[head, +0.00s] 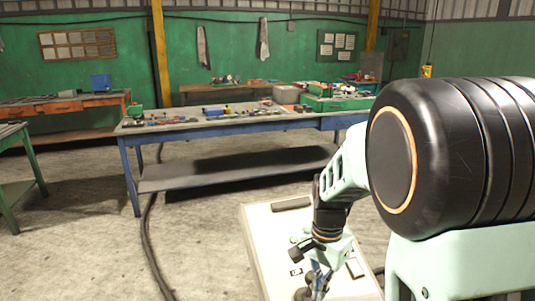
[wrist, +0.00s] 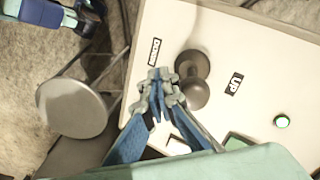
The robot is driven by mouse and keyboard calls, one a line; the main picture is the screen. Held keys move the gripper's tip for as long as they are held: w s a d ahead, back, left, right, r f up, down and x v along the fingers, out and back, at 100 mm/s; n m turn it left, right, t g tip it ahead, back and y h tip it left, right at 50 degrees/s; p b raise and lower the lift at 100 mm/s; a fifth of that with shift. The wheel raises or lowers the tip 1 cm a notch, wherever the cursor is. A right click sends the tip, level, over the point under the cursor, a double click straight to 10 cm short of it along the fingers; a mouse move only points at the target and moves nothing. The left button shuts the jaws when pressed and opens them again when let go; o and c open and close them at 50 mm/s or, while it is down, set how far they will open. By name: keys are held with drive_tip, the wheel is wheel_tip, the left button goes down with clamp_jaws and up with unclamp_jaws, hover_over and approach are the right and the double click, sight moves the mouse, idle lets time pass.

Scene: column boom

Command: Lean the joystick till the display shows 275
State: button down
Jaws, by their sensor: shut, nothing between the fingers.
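The joystick (wrist: 195,92) is a dark round knob on a round base, set in a pale panel (wrist: 225,35) between labels reading DOWN and UP. My gripper (wrist: 165,82) is shut and empty, with its fingertips just left of the knob in the wrist view; I cannot tell whether they touch it. In the head view the panel (head: 262,232) stands low in front, and my gripper (head: 318,282) hangs over its near part beside the dark knob (head: 303,294). A dark bar (head: 291,204) at the panel's far end may be the display; no number is readable.
A round grey stool-like seat (wrist: 71,107) stands beside the panel. A blue workbench (head: 230,123) with tools stands behind; floor between is mostly clear, with a cable (head: 148,230) lying across it.

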drive_tip(key=s+d+r+p, duration=0.1)
drive_tip(key=s+r+p, duration=0.3)
drive_tip(key=r+p, duration=0.2)
wheel_tip(320, 180, up, 2)
drive_tip(key=shift+d+r+p, duration=0.1)
drive_tip(key=shift+d+p, duration=0.15)
drive_tip(key=shift+p, duration=0.15)
idle(0.5)
drive_tip(key=shift+s, duration=0.1)
